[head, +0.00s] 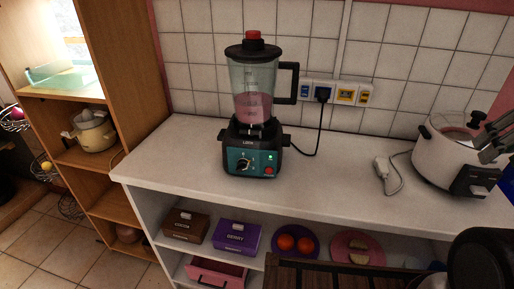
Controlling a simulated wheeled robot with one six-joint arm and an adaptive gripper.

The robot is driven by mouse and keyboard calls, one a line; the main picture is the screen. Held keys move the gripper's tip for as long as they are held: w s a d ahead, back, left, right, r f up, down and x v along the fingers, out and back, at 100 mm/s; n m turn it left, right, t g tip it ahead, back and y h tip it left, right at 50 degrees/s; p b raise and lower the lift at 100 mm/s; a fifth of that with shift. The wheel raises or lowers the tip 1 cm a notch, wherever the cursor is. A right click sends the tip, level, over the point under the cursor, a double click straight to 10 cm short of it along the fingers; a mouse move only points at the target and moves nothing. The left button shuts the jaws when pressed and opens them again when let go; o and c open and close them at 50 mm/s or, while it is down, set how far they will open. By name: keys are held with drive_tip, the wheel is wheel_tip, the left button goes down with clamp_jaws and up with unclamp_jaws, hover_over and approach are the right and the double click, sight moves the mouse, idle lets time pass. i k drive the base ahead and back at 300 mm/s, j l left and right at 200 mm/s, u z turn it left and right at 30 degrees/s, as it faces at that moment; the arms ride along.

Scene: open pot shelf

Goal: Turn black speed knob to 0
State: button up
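A blender (252,110) stands upright on the white counter, with a dark teal base, a clear jug holding pink contents and a black lid with a red cap. The black speed knob (243,164) is on the front of the base, left of a red button (268,170). The knob's pointer and scale marks are too small to read. My gripper (484,148) shows only in part at the right edge, above the white cooker and far right of the blender. Nothing is seen held in it, and its opening is unclear.
A white cooker (449,162) stands on the counter (330,185) at right, beside a loose white plug (382,167). The blender's cord runs to a wall socket (323,94). Boxes and plates fill the shelf below. A dark chair-like slatted object (330,275) is in front. The counter before the blender is clear.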

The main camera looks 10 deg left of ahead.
sight(243, 165)
drive_tip(key=k+j+z, duration=0.1)
drive_tip(key=k+j, duration=0.6)
drive_tip(key=k, duration=0.05)
